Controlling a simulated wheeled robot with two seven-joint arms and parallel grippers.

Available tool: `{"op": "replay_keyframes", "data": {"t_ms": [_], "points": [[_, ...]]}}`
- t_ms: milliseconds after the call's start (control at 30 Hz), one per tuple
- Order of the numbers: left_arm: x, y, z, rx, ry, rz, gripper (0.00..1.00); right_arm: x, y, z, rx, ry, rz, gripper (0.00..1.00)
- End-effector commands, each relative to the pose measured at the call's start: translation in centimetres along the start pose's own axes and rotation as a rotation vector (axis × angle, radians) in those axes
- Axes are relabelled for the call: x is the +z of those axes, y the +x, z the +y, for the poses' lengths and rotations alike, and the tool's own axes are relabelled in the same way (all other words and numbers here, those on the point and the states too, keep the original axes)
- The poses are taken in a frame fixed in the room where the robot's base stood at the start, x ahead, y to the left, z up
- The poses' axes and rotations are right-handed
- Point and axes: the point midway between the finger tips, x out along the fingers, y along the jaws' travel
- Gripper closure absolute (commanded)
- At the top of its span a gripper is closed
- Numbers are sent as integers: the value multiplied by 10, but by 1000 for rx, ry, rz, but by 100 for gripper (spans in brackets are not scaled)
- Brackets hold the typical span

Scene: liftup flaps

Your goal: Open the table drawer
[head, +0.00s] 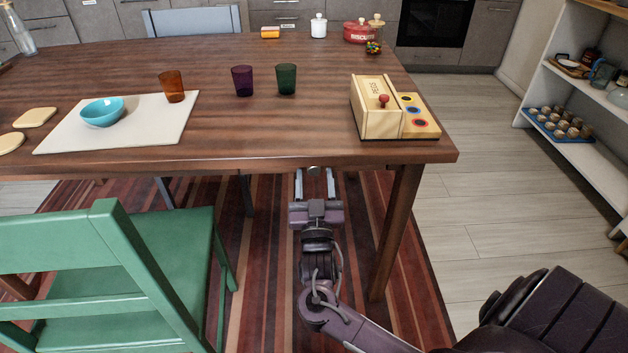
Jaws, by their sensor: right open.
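The wooden table (300,120) fills the upper middle of the head view. Its drawer front is hidden under the overhanging top. A small round knob (314,168) shows just below the front edge of the table. My right gripper (315,175) is open, with its two fingers pointing toward the table. The knob appears between the fingertips, one finger on each side. I cannot tell any contact or how deep the knob sits between the fingers. My left gripper is not in view.
A green chair (165,245) stands at the front left. A table leg (397,230) is right of my right arm. A wooden box (378,115) sits near the table's right corner, with cups, a bowl and a placemat farther left. A shelf (590,150) stands at right.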

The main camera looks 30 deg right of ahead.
Motion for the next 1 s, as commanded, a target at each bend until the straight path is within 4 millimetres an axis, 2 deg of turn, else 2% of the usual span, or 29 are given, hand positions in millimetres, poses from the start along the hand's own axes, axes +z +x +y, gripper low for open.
{"op": "replay_keyframes", "data": {"t_ms": [233,600,633,1000], "points": [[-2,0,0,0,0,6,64,0,1,0,0,0,0,51],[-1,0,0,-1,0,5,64,0,1,0,0,0,0,98],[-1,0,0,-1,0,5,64,0,1,0,0,0,0,100],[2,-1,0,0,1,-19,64,0,0,0,0,0,-2,100]]}}
